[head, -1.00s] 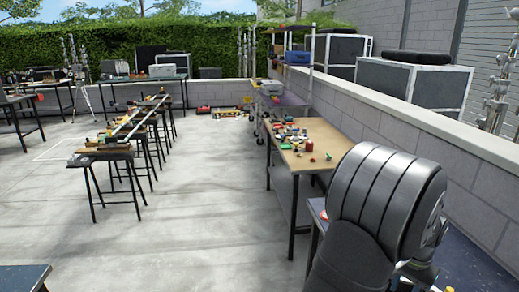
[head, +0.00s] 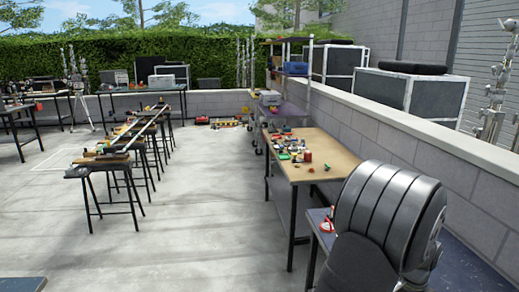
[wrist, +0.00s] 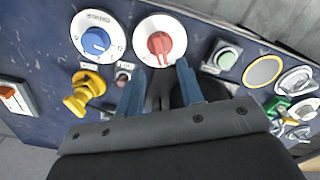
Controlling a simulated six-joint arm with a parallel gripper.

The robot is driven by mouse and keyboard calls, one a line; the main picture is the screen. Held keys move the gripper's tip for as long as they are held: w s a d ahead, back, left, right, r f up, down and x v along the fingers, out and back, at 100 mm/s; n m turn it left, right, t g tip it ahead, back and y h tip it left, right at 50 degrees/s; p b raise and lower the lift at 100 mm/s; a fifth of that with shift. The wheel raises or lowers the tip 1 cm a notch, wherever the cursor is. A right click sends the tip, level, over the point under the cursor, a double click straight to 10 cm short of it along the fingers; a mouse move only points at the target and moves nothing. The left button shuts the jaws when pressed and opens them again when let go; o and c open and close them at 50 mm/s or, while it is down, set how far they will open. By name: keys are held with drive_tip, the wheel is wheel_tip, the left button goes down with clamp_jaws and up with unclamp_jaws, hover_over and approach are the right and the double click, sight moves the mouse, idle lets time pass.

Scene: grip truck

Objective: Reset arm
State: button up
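My gripper (wrist: 158,74) shows in the wrist view as two blue-grey fingers standing apart, with nothing held between their tips. The fingertips point toward a dark blue panel (wrist: 40,62) with controls on it. A red knob on a white dial (wrist: 160,44) lies just beyond the tips; whether they touch it I cannot tell. A blue knob on a white dial (wrist: 96,41) is to the left. In the head view my arm fills the lower right, and the gripper is hidden.
The panel also bears a yellow fixture (wrist: 86,92), a green button (wrist: 226,56) and several metal sockets at right. In the head view, a wooden-topped table (head: 335,158) with small items stands by the block wall (head: 395,140). Open floor (head: 215,210) lies to the left.

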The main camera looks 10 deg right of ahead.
wheel_tip(320, 180, down, 6)
drive_tip(key=shift+r, duration=0.25)
drive_tip(key=shift+m, duration=0.7)
wheel_tip(320, 180, up, 17)
wheel_tip(320, 180, down, 17)
drive_tip(key=m, duration=0.8)
drive_tip(key=shift+f, duration=0.15)
